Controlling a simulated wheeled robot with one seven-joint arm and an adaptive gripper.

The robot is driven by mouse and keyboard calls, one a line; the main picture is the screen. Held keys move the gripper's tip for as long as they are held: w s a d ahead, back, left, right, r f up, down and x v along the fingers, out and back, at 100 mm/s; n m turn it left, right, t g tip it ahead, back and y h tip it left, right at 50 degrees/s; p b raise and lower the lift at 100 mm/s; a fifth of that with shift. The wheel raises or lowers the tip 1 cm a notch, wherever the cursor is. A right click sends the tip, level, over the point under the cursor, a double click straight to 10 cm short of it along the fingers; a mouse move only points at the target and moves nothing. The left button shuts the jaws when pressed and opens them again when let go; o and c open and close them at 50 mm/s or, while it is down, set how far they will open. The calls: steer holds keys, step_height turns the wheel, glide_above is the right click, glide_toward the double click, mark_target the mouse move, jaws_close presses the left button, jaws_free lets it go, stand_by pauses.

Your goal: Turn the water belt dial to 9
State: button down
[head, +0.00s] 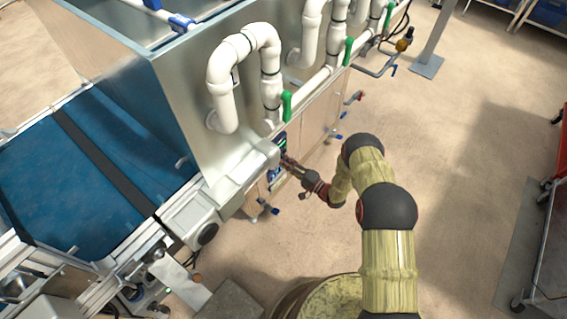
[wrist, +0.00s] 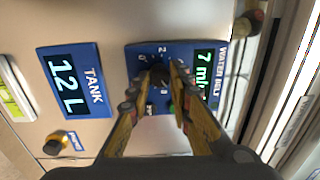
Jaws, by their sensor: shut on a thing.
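The water belt panel (wrist: 137,58) is a blue plate with a dial and a small display (wrist: 203,75) that reads 7 with a unit partly hidden. The dark dial (wrist: 159,73) sits in the panel's middle, with numbers around it, several of them covered by my fingers. My gripper (wrist: 160,78) is shut on the dial, one finger on each side of it. In the head view my gripper (head: 290,163) reaches the panel on the machine's side, where the dial itself is too small to make out.
A blue tank panel (wrist: 72,108) reading 12 L is left of the water belt panel. A black knob with a yellow base (wrist: 56,146) is below it. White pipes (head: 222,85) with green valve handles (head: 287,105) run above. The floor (head: 460,150) to the right is open.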

steer(key=shift+f+m+h, duration=0.1)
steer(key=shift+m+h, duration=0.2)
steer(key=shift+m, duration=4.9)
steer(key=c, duration=1.6)
jaws_free()
steer(key=v, duration=1.2)
steer(key=shift+s+f, duration=0.1)
steer(key=shift+f, duration=0.1)
